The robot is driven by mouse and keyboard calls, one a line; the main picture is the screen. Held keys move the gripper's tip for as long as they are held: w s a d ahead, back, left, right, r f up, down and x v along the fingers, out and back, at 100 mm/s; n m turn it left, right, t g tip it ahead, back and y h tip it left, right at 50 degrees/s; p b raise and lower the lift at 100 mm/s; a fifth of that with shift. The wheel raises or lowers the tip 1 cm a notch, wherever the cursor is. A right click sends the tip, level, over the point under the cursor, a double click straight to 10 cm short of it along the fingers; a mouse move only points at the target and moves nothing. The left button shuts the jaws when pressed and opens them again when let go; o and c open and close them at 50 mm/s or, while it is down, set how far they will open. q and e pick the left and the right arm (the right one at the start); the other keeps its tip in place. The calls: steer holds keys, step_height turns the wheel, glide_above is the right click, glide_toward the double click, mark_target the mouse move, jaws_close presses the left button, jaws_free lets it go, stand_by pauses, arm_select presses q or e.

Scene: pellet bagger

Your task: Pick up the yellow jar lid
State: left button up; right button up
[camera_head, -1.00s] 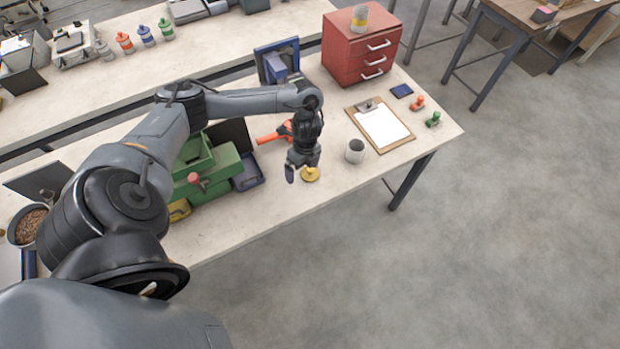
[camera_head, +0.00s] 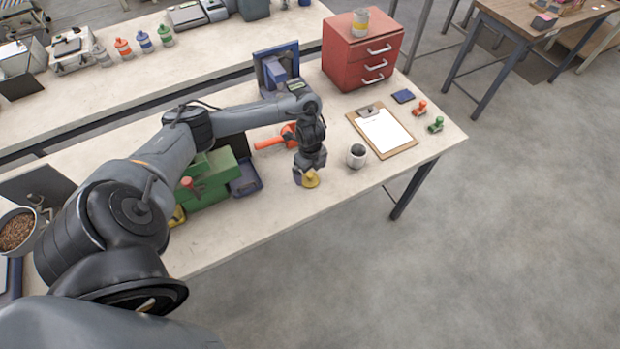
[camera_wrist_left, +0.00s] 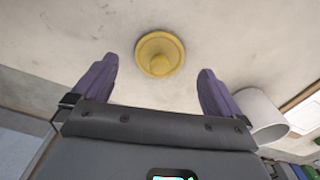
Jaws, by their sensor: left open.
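The yellow jar lid (camera_head: 311,180) lies on the pale workbench top, close to its front edge. It is round with a raised knob, and the left wrist view shows it whole (camera_wrist_left: 159,54). My left gripper (camera_head: 304,179) is over the lid, pointing down. In the left wrist view its two purple fingers (camera_wrist_left: 158,80) are wide apart. The lid shows between and beyond the fingertips, with nothing held. In the head view the gripper partly covers the lid. My right gripper is not in view.
A grey-white cup (camera_head: 356,157) stands right of the lid, close to the right finger in the left wrist view. Bare bench (camera_head: 270,205) lies left of the lid.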

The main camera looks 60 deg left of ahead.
arm_select(q)
steer(key=shift+f, duration=1.45)
steer(key=c, duration=1.1)
